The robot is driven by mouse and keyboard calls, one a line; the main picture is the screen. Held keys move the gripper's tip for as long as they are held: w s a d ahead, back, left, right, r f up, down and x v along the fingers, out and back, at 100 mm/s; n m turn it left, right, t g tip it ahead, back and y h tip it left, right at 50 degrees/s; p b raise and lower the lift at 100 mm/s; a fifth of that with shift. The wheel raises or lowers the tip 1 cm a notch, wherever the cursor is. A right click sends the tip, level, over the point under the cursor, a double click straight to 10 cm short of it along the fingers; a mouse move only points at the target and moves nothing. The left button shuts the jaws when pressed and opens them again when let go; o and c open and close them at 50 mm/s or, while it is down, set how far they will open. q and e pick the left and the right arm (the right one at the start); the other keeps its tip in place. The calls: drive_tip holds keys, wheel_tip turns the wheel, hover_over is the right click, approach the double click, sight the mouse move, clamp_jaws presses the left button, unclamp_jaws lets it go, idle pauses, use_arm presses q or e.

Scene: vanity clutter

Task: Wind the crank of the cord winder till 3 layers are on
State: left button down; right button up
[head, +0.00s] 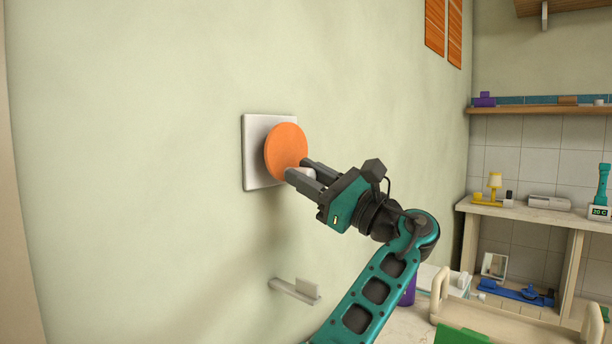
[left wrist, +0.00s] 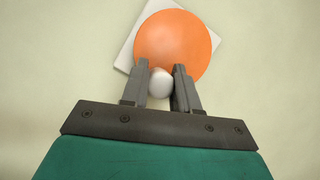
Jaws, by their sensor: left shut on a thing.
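The cord winder is on the wall: a round orange disc (head: 285,148) in front of a square white plate (head: 254,170). In the left wrist view the orange disc (left wrist: 172,45) covers most of the tilted white plate (left wrist: 128,52). A pale rounded crank knob (left wrist: 160,84) stands out near the disc's lower edge. My left gripper (head: 297,169) is shut on the knob, with one finger on each side of it in the left wrist view (left wrist: 161,82). No wound cord can be made out. My right gripper is not in view.
A small wall bracket (head: 295,291) juts out below the winder. A cream tray (head: 510,322) and a purple container (head: 408,291) stand at the lower right. A counter (head: 520,213) with small items and a shelf (head: 540,109) are farther back.

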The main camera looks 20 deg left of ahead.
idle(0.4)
use_arm(q)
drive_tip(key=c, duration=0.8)
unclamp_jaws()
drive_tip(key=shift+c, duration=0.2)
drive_tip(key=shift+d, duration=0.1)
drive_tip(key=v, duration=1.2)
drive_tip(key=shift+d+f, duration=0.15)
drive_tip(key=shift+d, duration=0.15)
